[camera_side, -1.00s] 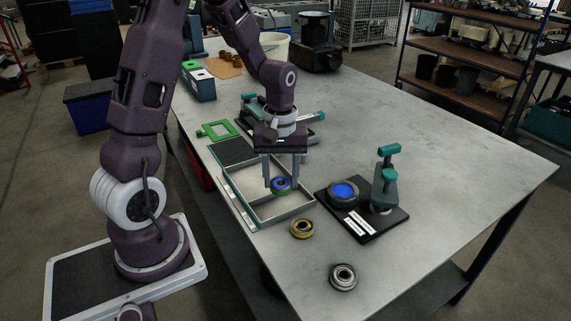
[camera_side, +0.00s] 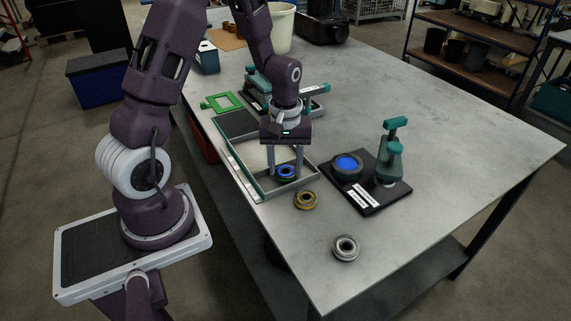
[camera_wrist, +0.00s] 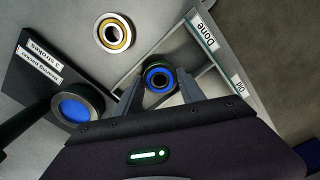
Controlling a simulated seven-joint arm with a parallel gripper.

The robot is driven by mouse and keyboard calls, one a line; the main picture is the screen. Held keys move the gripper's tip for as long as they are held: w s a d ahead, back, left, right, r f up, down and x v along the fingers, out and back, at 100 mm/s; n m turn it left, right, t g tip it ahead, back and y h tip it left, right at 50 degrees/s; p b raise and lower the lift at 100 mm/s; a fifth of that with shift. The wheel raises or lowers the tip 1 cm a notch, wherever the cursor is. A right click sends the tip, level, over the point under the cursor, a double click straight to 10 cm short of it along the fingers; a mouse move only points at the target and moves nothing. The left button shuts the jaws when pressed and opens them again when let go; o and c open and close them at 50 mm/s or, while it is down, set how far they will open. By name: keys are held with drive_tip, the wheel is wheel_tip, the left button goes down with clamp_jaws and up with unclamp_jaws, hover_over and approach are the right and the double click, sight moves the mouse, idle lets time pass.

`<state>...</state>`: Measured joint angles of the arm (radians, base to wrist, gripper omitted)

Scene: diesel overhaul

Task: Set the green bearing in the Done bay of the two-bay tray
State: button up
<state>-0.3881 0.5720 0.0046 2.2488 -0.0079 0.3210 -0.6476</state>
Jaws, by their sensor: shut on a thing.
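My gripper (camera_side: 286,171) points down and is shut on a bearing (camera_side: 286,172) with a bright blue ring and dark centre; only a hint of green shows on it. In the wrist view the bearing (camera_wrist: 158,77) sits between both fingertips. It is inside the near end of the two-bay tray (camera_side: 256,193), close to the near wall. In the wrist view it lies on the side of the "Done" label (camera_wrist: 208,35). A second label (camera_wrist: 238,87) is hard to read. I cannot tell whether the bearing touches the tray floor.
A yellow bearing (camera_side: 305,199) lies just outside the tray, and a grey bearing (camera_side: 345,248) lies nearer the table edge. A black base with a teal press (camera_side: 390,155) and a blue-centred round part (camera_side: 347,166) stands right. A green frame (camera_side: 222,103) lies behind the tray.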

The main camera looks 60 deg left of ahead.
drive_tip(key=shift+f, duration=0.35)
idle(0.3)
drive_tip(key=o, duration=1.7)
drive_tip(key=shift+r, duration=3.55)
wheel_tip(320, 180, up, 4)
